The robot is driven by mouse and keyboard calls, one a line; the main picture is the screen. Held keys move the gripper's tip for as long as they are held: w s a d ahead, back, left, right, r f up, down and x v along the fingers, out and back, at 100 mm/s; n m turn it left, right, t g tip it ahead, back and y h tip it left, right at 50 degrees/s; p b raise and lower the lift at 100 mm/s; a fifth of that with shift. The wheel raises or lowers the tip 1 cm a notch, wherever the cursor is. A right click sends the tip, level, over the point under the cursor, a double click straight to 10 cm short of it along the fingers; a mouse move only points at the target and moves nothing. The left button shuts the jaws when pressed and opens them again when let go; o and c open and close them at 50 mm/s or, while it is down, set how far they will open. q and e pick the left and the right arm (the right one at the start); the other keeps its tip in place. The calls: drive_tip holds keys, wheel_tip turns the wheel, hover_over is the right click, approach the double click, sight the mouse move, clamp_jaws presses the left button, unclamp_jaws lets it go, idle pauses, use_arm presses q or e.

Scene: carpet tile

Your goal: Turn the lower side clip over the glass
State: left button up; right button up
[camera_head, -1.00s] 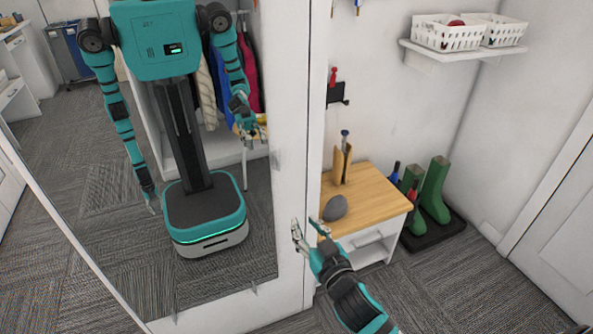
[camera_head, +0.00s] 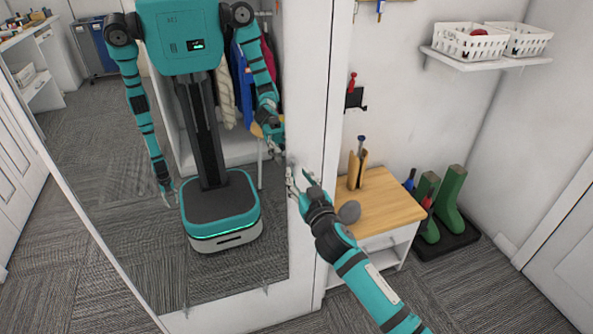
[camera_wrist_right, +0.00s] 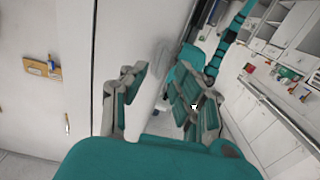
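A tall mirror glass (camera_head: 110,225) stands at the left of the head view. At its right edge, a small pale piece that looks like the lower side clip (camera_head: 290,162) shows just above my right gripper. It is too small to tell which way it is turned. My right gripper (camera_head: 298,180) is beside that edge, its fingers apart, with nothing visibly held. The right wrist view also shows the open fingers (camera_wrist_right: 160,105), with a blurred pale edge between them. My left gripper shows only as a reflection in the glass.
Two small clips, one at the bottom left (camera_head: 186,312) and one at the bottom right (camera_head: 266,288), sit on the glass's lower edge. A wooden-topped cabinet (camera_head: 385,205) with a grey stone (camera_head: 349,212) stands right of my arm. Green boots (camera_head: 452,198) stand beyond it.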

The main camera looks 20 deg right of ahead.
sight(294, 168)
drive_tip(key=shift+w, duration=1.2)
clamp_jaws()
